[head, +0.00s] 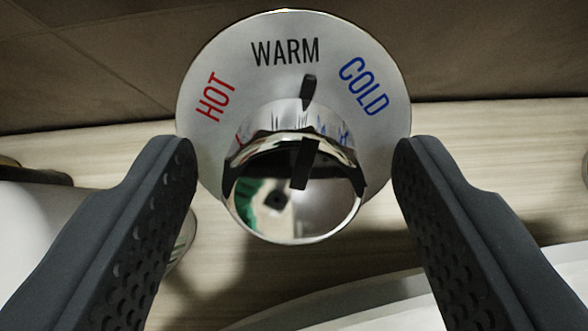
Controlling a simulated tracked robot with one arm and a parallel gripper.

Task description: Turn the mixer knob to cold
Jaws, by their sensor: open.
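The mixer knob (320,208) is a shiny chrome cylinder in the middle of the head view. It stands out from a round silver dial plate (380,150) marked HOT in red at left, WARM in black at top and COLD in blue at right. A black mark on the knob and a black pointer (309,92) above it point near WARM, slightly right of its middle. My gripper (294,160) is open, with one dark finger left of the knob and one right of it. Gaps show between both fingers and the knob.
A pale wood-look surface (90,122) lies behind the dial, with brown tiled wall (80,50) above. A white curved rim (390,300) shows at the lower right. A white and chrome object (50,225) stands at the left, partly hidden by my finger.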

